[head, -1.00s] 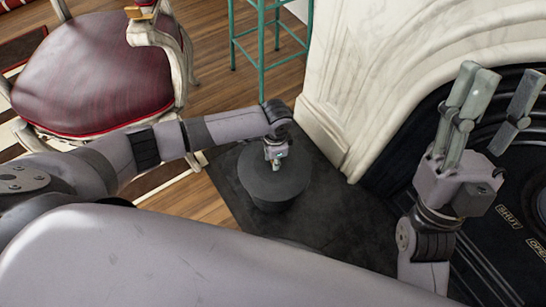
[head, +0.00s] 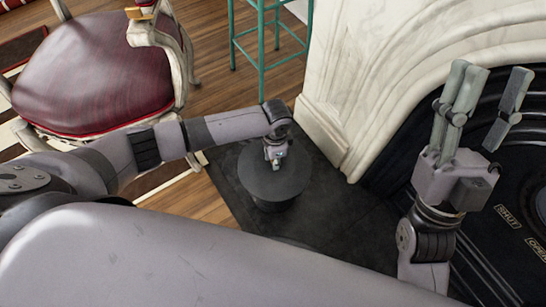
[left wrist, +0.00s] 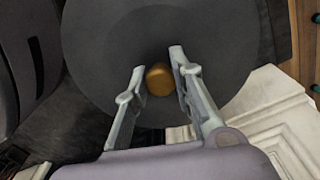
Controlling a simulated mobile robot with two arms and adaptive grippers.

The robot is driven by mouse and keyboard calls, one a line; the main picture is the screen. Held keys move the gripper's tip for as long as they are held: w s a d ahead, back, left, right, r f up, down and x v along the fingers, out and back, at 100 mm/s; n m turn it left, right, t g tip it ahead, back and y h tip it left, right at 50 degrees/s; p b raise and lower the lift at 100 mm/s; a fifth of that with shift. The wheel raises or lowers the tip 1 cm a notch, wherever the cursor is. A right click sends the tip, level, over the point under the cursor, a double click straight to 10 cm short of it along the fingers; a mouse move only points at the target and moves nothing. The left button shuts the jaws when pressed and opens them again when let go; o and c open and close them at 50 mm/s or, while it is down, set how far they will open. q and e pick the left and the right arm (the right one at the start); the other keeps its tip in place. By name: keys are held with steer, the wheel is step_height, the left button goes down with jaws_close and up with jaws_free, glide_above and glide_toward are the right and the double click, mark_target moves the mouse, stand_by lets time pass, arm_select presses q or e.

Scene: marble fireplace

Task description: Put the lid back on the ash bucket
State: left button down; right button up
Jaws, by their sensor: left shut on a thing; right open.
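The ash bucket (head: 273,207) stands on the dark hearth slab; only a little of its dark side shows below the lid. The round dark grey lid (head: 270,184) is over the bucket's top, and I cannot tell whether it rests on the rim or hangs just above it. My left gripper (head: 276,164) is over the lid's middle, shut on its knob. In the left wrist view, the brass-coloured knob (left wrist: 160,82) lies between the two fingers, with the lid (left wrist: 95,45) filling the space behind. My right gripper (head: 490,100) is raised at the right, open and empty.
The pale marble surround (head: 345,90) rises just right of the bucket. A red-seated chair (head: 95,75) and a teal stool (head: 262,35) stand beyond on the wood floor. The slab (head: 335,225) is bare right of the bucket.

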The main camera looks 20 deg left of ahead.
arm_select(q)
steer(key=c, duration=1.3)
jaws_free()
steer(key=o, duration=0.5)
